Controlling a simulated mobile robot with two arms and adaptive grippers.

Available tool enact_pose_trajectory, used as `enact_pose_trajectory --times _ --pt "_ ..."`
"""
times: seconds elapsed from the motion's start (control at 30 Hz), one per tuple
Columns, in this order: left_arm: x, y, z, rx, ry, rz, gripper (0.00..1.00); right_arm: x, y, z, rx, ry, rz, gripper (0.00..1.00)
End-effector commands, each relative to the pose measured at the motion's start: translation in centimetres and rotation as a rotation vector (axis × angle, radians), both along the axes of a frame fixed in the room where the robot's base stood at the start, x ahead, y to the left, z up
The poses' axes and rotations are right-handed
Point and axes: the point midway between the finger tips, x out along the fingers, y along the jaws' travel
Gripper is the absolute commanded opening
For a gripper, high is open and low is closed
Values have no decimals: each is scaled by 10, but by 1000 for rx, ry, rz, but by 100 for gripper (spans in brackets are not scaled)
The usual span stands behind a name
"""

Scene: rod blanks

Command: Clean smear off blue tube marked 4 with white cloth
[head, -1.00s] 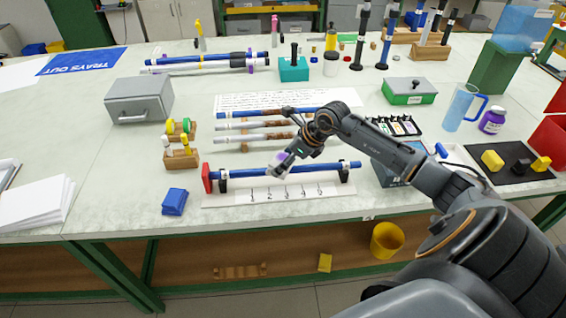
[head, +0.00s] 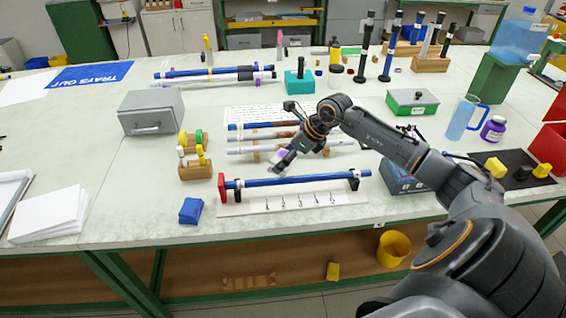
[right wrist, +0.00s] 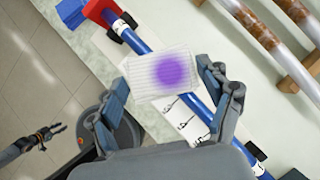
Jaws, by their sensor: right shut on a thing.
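A blue tube (head: 285,181) lies level in a holder against a red end block (head: 222,187), above a white strip (head: 300,201) numbered 1 to 5. I cannot read a number on the tube itself, and no smear shows on its visible parts. My right gripper (head: 281,168) is just above and behind the tube. It is shut on a white cloth (right wrist: 138,74) bearing a purple patch, which hides part of the tube in the right wrist view. My left gripper (right wrist: 50,138) seems to show small at the lower left of that view, over the floor; its jaws are unclear.
A blue block (head: 190,211) and a wooden rack (head: 195,171) with green and yellow pieces stand to the left. A black tray (head: 520,180) with yellow pieces is at right.

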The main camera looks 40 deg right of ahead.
Motion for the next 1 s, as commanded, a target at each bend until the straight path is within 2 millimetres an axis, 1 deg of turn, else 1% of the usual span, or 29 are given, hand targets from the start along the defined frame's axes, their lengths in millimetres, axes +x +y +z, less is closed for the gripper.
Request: enact_pose_trajectory --times 0.03,0.1,0.3,0.9,1.0 --pt "0 0 4 0 0 0 34 0 -2 7 -1 -1 -1 49" --pt "0 0 7 0 0 0 34 0 -4 14 -1 -1 -1 49" --pt "0 0 11 0 0 1 34 0 -8 25 -1 0 -3 49" --pt "2 1 12 0 -2 2 34 0 -9 27 0 -1 -3 49" --pt "2 1 12 0 -2 2 34 0 -7 27 0 -1 9 49"
